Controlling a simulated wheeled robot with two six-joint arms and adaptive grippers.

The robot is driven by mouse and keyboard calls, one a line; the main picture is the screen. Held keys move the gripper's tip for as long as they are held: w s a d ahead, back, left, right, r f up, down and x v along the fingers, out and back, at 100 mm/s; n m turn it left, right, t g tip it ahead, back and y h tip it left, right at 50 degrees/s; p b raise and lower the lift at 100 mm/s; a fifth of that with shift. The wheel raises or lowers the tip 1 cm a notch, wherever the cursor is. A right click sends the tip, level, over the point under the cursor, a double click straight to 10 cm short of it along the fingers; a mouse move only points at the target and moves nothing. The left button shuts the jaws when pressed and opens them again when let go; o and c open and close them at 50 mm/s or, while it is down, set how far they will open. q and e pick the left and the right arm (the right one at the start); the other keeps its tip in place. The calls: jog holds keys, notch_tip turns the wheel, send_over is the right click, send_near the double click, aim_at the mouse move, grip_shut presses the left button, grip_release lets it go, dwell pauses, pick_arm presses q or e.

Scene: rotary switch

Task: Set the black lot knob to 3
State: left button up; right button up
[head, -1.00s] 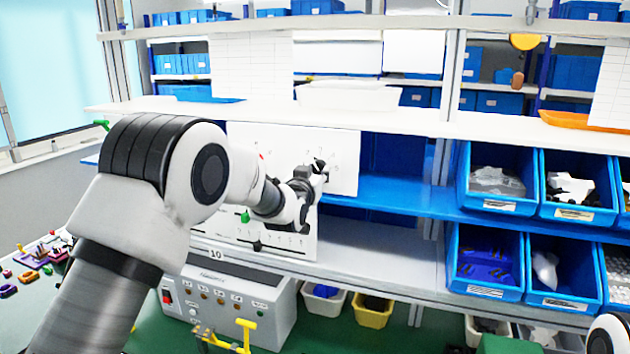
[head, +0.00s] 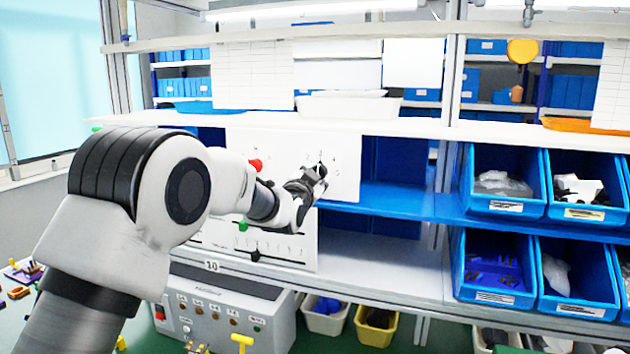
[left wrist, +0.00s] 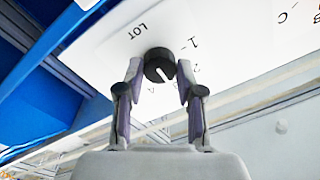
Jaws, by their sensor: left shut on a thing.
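The black lot knob (left wrist: 158,62) sits on a white panel beside the printed word LOT, with the numbers 1 and 2 near it in the left wrist view. A pale slot shows on its face; I cannot tell which number it points at. My left gripper (left wrist: 160,72) has one finger on each side of the knob and is shut on it. In the head view the left gripper (head: 317,177) is at the right part of the panel (head: 345,150) and hides most of the knob. My right gripper is not in view.
A red knob (head: 256,164) and a green one (head: 242,227) show beside my left arm. A black slider (head: 255,255) is low on the panel. A grey control box (head: 225,305) stands below. Blue bins (head: 505,180) are at the right.

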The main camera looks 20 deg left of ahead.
pick_arm(q)
jog(key=shift+r, duration=0.25)
jog(key=o, duration=1.1)
jog(key=shift+o, duration=0.3)
jog(key=shift+w+f, duration=0.35)
jog(key=s, duration=1.2)
jog(key=shift+f, duration=0.25)
